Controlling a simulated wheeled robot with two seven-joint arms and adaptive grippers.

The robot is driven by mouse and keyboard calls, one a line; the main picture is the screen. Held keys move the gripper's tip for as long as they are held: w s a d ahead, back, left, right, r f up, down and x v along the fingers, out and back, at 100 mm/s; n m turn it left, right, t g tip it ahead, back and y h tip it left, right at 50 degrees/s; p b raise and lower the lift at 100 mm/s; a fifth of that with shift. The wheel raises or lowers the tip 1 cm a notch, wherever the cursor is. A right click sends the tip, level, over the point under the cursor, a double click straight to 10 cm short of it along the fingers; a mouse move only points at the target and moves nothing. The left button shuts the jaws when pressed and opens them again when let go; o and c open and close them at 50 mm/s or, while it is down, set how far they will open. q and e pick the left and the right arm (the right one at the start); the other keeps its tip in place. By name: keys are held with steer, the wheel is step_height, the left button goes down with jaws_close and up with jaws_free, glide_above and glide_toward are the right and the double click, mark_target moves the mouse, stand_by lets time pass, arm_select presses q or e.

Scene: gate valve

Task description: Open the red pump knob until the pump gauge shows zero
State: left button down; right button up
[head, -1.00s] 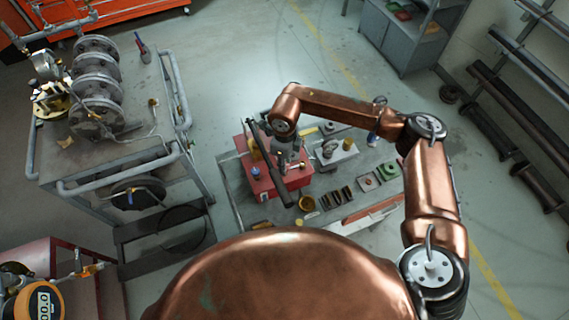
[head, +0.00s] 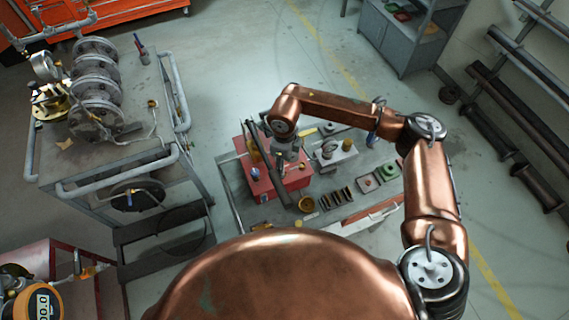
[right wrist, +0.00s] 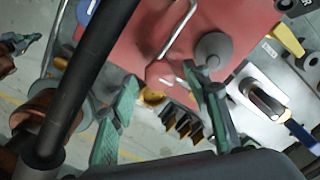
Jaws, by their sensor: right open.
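The red pump (head: 279,184) stands on a grey cart below my right arm. In the right wrist view its red top (right wrist: 140,45) carries a small red knob (right wrist: 160,74). My right gripper (right wrist: 161,82) is open, with a green finger on either side of the knob in that view; I cannot tell whether they touch it. In the head view my right gripper (head: 291,159) points down over the pump and hides the knob. A yellow and black digital gauge (head: 40,303) is at the lower left, cut off by the edge; its digits are not fully readable. My left gripper is not in view.
The pump's long black handle (head: 270,151) runs close beside my right gripper and crosses the left of the wrist view (right wrist: 88,75). Small parts and tools lie on the cart (head: 232,190). Another cart (head: 60,170) with a valve assembly stands at left.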

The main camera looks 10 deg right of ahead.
step_height(320, 180, up, 12)
stand_by(0.4)
stand_by(0.4)
